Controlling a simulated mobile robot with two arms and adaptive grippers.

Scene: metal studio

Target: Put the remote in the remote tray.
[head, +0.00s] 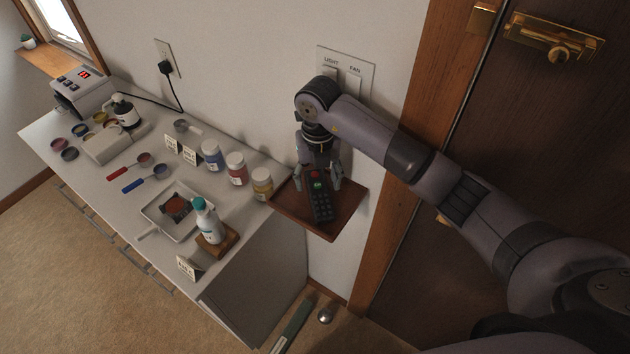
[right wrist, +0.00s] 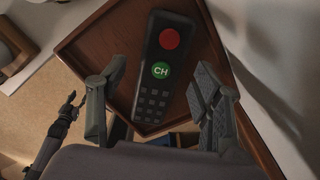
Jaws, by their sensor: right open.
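The remote (head: 320,199) is dark with a red button and a green CH button. It appears to lie in the brown remote tray (head: 345,221) by the wall. In the right wrist view the remote (right wrist: 163,65) lies lengthwise over the floor of the tray (right wrist: 113,44). My right gripper (head: 318,186) is above the tray, pointing down. Its fingers (right wrist: 158,108) are apart, one on each side of the remote's lower part, with gaps showing. A dark shape at the lower left of the right wrist view looks like my left gripper (right wrist: 68,112); its jaws are unclear.
The white counter (head: 105,205) left of the tray holds several paint jars (head: 236,168), a white bottle (head: 205,219) and a shallow dish (head: 163,222). A switch plate (head: 349,65) is on the wall above. A brown door (head: 530,130) is at the right.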

